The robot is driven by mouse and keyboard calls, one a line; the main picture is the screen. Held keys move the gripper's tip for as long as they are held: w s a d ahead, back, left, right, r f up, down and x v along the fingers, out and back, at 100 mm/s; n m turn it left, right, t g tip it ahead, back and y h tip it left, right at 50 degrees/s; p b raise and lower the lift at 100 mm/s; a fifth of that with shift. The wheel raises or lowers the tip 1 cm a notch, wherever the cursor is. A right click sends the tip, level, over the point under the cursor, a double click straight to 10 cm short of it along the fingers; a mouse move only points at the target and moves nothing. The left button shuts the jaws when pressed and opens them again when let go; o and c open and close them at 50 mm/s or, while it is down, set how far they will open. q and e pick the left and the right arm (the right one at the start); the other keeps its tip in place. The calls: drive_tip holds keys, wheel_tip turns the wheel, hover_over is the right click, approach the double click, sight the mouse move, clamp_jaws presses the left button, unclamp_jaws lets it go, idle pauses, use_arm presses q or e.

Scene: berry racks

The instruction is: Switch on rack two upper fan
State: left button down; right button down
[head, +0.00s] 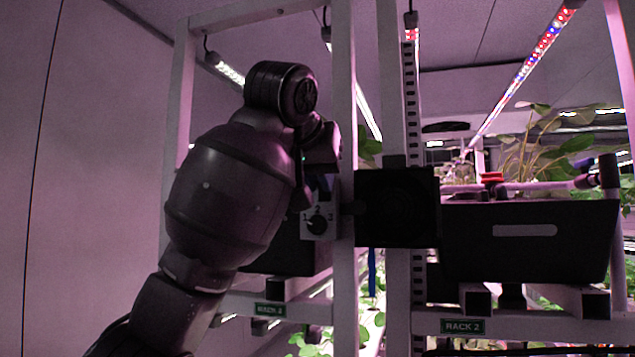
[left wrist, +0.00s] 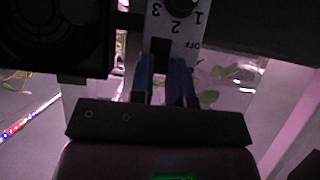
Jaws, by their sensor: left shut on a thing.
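A white switch plate (head: 330,225) with a black round knob (head: 318,222) sits on a rack post. The plate reads 1, 2, 3, and the knob's light pointer appears to face 1. My left gripper (head: 322,185) is just above the plate. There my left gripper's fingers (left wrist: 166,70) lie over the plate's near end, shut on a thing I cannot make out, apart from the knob. A black square fan (head: 397,207) is right of the plate. My right gripper is not in view.
A black planter (head: 525,265) with plants stands right of the fan, above the RACK 2 label (head: 463,326). Another label (head: 270,310) is on the left rack beam. White posts (head: 343,120) stand close beside my left gripper. The wall side at left is clear.

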use_arm(q)
drive_tip(key=shift+r+g, duration=0.2)
drive_tip(key=shift+g, duration=0.1)
idle(0.4)
drive_tip(key=c, duration=1.1)
unclamp_jaws()
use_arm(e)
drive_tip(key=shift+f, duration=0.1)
use_arm(q)
drive_tip(key=shift+b+v, duration=1.8)
drive_tip(key=shift+v, duration=3.55)
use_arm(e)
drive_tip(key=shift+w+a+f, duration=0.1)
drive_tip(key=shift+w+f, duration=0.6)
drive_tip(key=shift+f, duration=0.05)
use_arm(q)
drive_tip(key=shift+d, duration=0.1)
